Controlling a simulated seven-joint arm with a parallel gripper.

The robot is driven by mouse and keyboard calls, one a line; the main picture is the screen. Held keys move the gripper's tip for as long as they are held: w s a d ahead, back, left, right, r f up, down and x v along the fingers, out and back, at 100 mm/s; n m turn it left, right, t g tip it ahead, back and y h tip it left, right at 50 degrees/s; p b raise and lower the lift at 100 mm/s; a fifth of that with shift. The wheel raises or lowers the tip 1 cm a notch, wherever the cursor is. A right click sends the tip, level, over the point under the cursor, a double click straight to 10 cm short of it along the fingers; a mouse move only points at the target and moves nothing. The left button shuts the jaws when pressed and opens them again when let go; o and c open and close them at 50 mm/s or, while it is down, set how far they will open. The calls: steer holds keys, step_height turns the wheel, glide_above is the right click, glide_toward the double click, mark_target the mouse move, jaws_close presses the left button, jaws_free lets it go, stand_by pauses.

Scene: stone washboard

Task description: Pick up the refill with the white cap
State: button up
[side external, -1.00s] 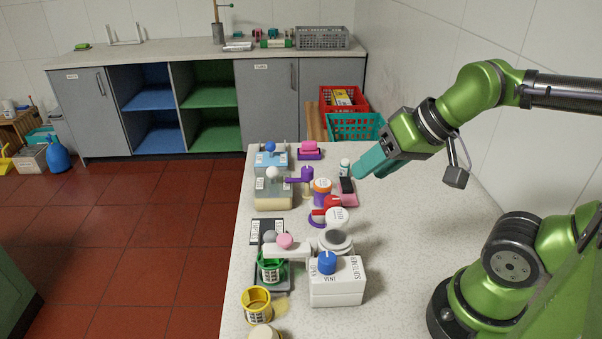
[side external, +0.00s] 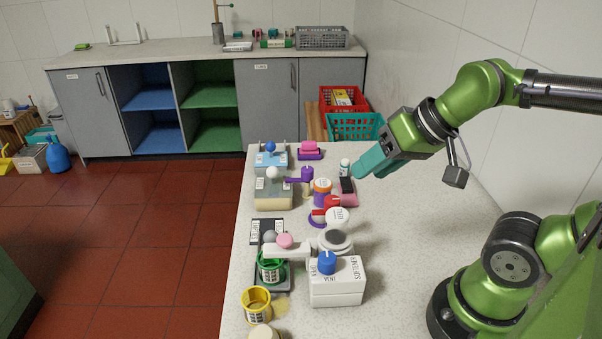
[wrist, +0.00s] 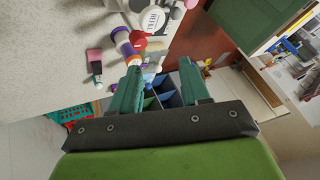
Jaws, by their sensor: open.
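A round white cap (side external: 337,216) with dark lettering sits mid-counter, beside a red part (side external: 325,203). In the wrist view the white cap (wrist: 153,20) appears to read "REFILL". A purple and orange jar (side external: 322,190) with a pale lettered top stands just beyond it. My gripper (side external: 360,170) has teal fingers and is above the counter's right side. In the wrist view my gripper (wrist: 160,78) has its fingers wide apart, with nothing held between them.
A white box with a blue dial (side external: 336,284) and a yellow cup (side external: 257,305) stand nearer. The counter's right side (side external: 420,235) is clear.

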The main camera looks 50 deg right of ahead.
stand_by(0.3)
steer(key=shift+o, duration=1.2)
